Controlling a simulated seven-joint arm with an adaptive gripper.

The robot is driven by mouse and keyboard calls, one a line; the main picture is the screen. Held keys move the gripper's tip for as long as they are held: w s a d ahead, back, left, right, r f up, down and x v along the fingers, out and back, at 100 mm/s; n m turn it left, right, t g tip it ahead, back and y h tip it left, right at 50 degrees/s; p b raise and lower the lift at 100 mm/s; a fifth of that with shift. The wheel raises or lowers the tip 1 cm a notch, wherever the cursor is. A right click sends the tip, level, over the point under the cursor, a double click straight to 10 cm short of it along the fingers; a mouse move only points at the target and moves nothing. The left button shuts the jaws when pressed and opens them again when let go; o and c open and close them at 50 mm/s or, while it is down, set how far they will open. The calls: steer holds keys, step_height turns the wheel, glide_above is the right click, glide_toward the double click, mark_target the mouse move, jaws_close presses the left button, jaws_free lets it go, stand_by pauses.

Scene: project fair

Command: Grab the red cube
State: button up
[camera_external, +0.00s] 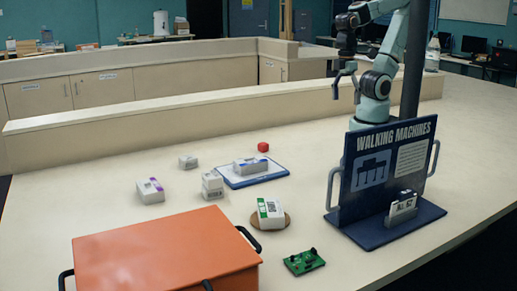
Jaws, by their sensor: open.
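The red cube (263,147) is small and sits on the pale table behind a blue-edged white board. It stands clear of the objects around it. My gripper (343,84) hangs above the table to the right of the cube and higher up, near the low back wall. It is open, and nothing shows between its fingers. The gripper is well apart from the cube.
The white board (236,183) carries a grey-white block. Several small white boxes (150,191) stand to its left. An orange case (165,255) fills the front left. A "Walking Machines" display stand (386,175) rises at the right. A green circuit board (304,262) lies in front.

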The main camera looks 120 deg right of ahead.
steer(key=shift+c, duration=0.9)
